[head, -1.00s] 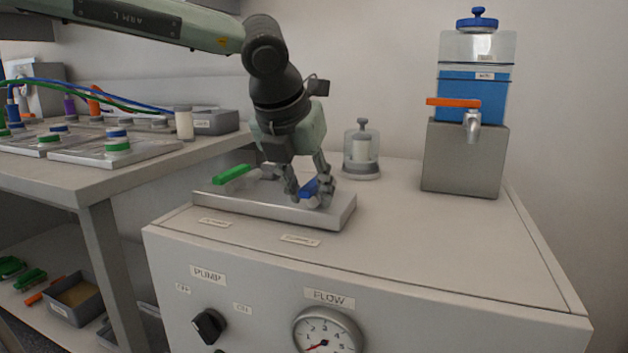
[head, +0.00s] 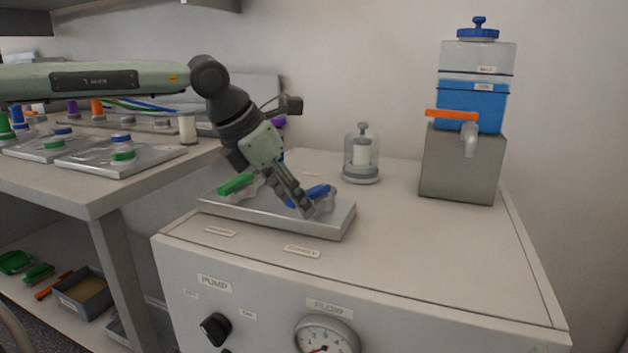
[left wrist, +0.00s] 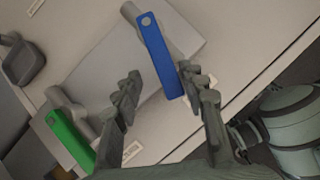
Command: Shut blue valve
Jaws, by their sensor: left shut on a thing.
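The blue valve handle (head: 318,191) sits on the right part of a silver tray-like base (head: 262,217) on the cabinet top. In the head view it slants up to the right. The left wrist view shows the whole blue handle (left wrist: 163,58) on its grey valve body. My left gripper (head: 307,207) reaches down from the upper left and is shut on the blue handle, one finger to each side; its fingers (left wrist: 162,82) hide part of the handle in the head view. My right gripper is not in view.
A green valve handle (head: 236,184) is on the same base, left of the blue one. A glass jar (head: 361,155) stands behind, and a blue-liquid tank (head: 470,90) with an orange tap handle (head: 452,115) stands at right. The cabinet top right of the base is clear.

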